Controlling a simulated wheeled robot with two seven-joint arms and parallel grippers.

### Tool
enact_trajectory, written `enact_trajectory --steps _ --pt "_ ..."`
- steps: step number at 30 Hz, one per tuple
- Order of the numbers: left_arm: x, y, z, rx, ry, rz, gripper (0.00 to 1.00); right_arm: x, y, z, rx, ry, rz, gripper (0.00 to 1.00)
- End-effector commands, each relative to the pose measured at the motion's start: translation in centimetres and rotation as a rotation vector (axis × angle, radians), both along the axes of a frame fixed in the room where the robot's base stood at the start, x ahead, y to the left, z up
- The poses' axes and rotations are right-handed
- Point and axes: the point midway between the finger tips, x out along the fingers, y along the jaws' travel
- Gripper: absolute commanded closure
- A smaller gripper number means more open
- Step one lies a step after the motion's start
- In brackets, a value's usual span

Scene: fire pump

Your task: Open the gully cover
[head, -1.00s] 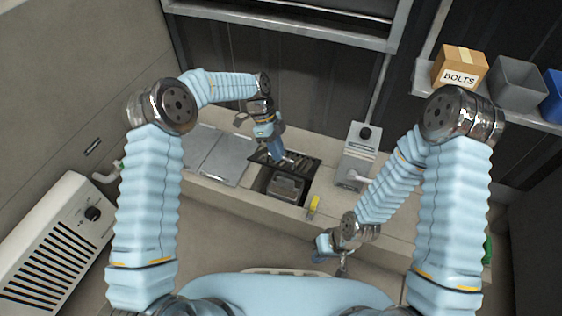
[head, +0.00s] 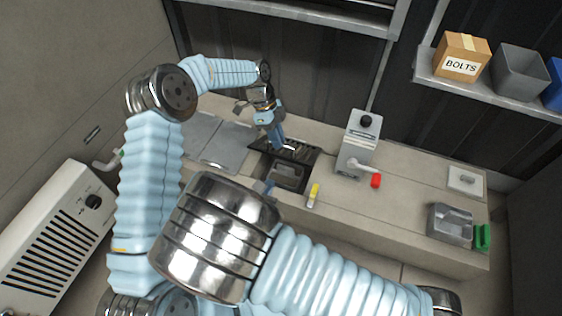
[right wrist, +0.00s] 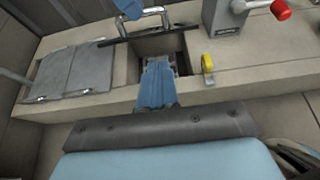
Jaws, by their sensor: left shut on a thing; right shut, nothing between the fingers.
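The gully cover (head: 300,151) is a dark slatted grate. It is raised at the back of the open gully (head: 305,180), tilted up, with its edge also showing in the right wrist view (right wrist: 185,28). My left gripper (head: 277,143) is shut on the cover, at the bar handle (right wrist: 153,12) seen in the right wrist view. A grey metal box-like part (head: 286,175) sits inside the gully. My right gripper (right wrist: 157,68) is shut and empty, its fingertips at the gully's front side. In the head view my right arm hides part of it.
Two grey lids (head: 215,140) lie left of the gully. A yellow item (head: 314,190) sits at its right front edge. A grey box with a red-tipped lever (head: 375,181) stands to the right. A metal bin (head: 450,224) stands on the ledge's right end.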

Motion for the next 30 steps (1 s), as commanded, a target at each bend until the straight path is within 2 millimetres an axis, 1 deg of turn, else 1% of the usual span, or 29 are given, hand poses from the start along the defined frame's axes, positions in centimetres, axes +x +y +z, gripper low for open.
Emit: enact_trajectory --steps 1,5,17,18,21,24,30 --pt "0.5 -0.2 -0.5 -0.004 -0.021 0.006 1.00 0.2 0.2 -0.1 -0.005 -0.009 0.010 1.00" --pt "0.5 -0.2 -0.5 -0.004 -0.021 0.006 1.00 1.7 -0.3 -0.7 -0.007 -0.013 0.011 1.00" --pt "0.5 -0.2 -0.5 -0.004 -0.021 0.006 1.00 8.8 -2.6 -4.3 -0.006 -0.009 0.008 1.00" --pt "0.5 -0.2 -0.4 -0.004 -0.021 0.006 1.00 9.4 -2.7 -3.8 -0.002 -0.010 0.009 1.00" --pt "0.5 -0.2 -0.5 -0.004 -0.021 0.006 1.00 10.7 -3.1 -3.3 -0.002 -0.010 0.009 1.00" --pt "0.5 -0.2 -0.5 -0.004 -0.021 0.006 1.00 11.5 -3.4 -3.0 -0.003 -0.009 0.010 1.00" --pt "0.5 -0.2 -0.5 -0.004 -0.021 0.006 1.00 12.1 -3.6 -2.8 -0.003 -0.008 0.010 1.00"
